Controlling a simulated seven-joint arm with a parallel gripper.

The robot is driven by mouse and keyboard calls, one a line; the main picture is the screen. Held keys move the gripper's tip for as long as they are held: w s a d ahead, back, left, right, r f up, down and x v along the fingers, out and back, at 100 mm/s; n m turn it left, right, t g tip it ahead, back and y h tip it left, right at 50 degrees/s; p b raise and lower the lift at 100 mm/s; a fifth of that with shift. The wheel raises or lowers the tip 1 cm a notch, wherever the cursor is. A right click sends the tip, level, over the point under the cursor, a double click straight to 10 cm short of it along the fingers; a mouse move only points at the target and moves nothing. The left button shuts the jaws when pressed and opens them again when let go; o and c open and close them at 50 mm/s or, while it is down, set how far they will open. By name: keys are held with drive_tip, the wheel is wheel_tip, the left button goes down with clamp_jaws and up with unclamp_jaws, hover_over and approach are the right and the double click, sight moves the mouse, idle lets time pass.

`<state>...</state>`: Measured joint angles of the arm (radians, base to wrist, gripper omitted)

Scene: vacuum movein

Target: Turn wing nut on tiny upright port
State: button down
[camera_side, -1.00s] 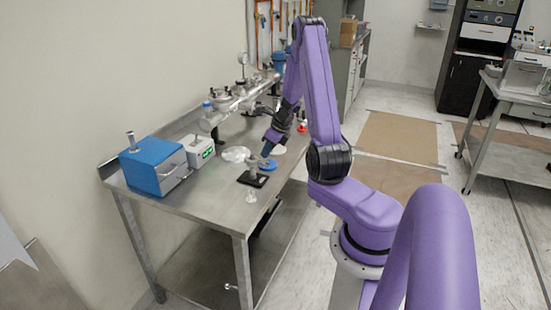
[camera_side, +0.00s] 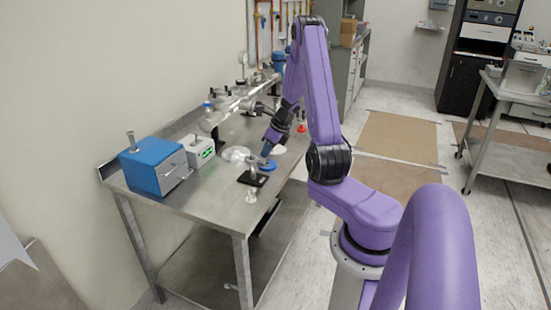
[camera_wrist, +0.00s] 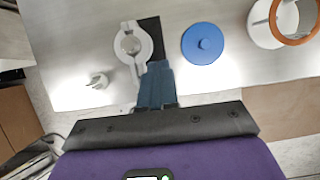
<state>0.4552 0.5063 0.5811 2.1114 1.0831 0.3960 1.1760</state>
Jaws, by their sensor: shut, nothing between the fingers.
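A pale ring clamp (camera_wrist: 148,45) shows in the wrist view around a small round port, beside a black base plate (camera_wrist: 154,28). Its wing nut end is at the near side of the ring, partly hidden by my fingers. My gripper (camera_wrist: 157,68) is shut and empty, its dark blue-grey fingertips right beside that end; I cannot tell whether they touch it. In the side view my gripper (camera_side: 265,154) points down over the table beside the black plate (camera_side: 252,179), and the clamp is too small to make out clearly.
A blue disc (camera_wrist: 203,44) lies right of the clamp, with a white part with an orange ring (camera_wrist: 297,18) further right. A small pale fitting (camera_wrist: 98,80) is near the table edge. A blue box (camera_side: 155,168) and metal piping (camera_side: 235,104) stand on the steel table (camera_side: 215,190).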

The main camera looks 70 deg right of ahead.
idle(0.4)
drive_tip(key=shift+r, duration=0.8)
